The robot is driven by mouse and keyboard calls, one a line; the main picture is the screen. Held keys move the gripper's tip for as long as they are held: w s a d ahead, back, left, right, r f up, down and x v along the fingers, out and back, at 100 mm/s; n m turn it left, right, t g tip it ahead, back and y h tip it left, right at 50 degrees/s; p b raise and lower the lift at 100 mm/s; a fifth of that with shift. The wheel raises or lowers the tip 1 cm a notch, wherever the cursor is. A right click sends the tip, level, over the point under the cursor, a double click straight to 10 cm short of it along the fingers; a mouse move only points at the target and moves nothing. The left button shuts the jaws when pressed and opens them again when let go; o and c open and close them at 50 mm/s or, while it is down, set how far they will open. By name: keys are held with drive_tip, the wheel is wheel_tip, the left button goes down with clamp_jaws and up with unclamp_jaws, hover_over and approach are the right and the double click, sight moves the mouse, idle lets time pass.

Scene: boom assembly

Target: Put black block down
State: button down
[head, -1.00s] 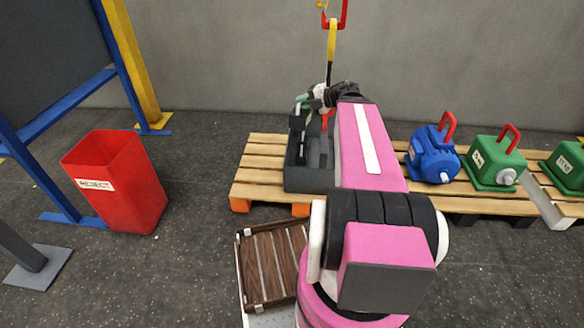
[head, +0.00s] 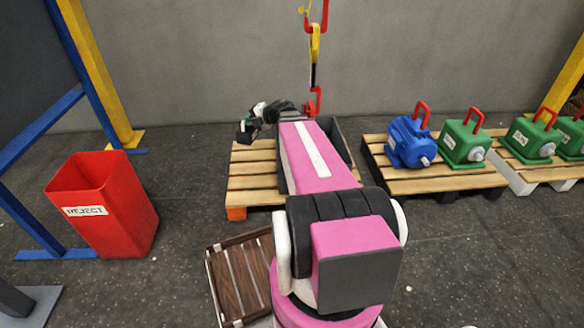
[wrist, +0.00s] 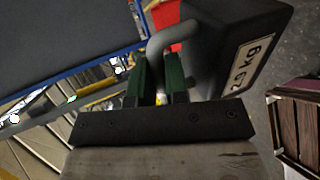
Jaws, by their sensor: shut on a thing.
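The black block (wrist: 237,45) has a grey handle and a white "2.9 kg" label. It fills the upper right of the wrist view and hangs tilted there. My gripper (wrist: 160,78), with green fingers, is shut on the block's handle. In the head view my gripper (head: 246,127) is at the far end of my pink arm, above the left part of the wooden pallet. There the block is small and dark, and I cannot clearly separate it from the gripper.
A dark grey open box (head: 345,145) stands on the pallet (head: 250,184), partly hidden by my arm. A red REJECT bin (head: 105,215) stands left, a brown slatted crate (head: 238,280) in front. A blue motor (head: 410,140) and several green weights (head: 465,140) are right.

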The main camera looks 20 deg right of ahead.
drive_tip(key=w+a+f+m+t+h, duration=0.1)
drive_tip(key=w+a+f+h, duration=0.15)
drive_tip(key=f, duration=0.95)
drive_tip(key=w+a+f+m+t+h, duration=0.1)
drive_tip(key=w+a+f+m, duration=0.2)
drive_tip(key=f, duration=0.8)
drive_tip(key=w+a+f+t+h, duration=0.1)
drive_tip(key=w+a+f, duration=0.25)
drive_tip(key=f, duration=0.85)
drive_tip(key=w+d+f, duration=0.5)
drive_tip(key=w+f, duration=0.5)
drive_tip(key=f, duration=0.1)
drive_tip(key=shift+w+d, duration=0.2)
drive_tip(key=shift+d, duration=0.15)
drive_tip(key=c, duration=1.5)
unclamp_jaws()
drive_tip(key=shift+f, duration=0.3)
drive_tip(key=o, duration=0.4)
drive_tip(key=shift+r, duration=0.15)
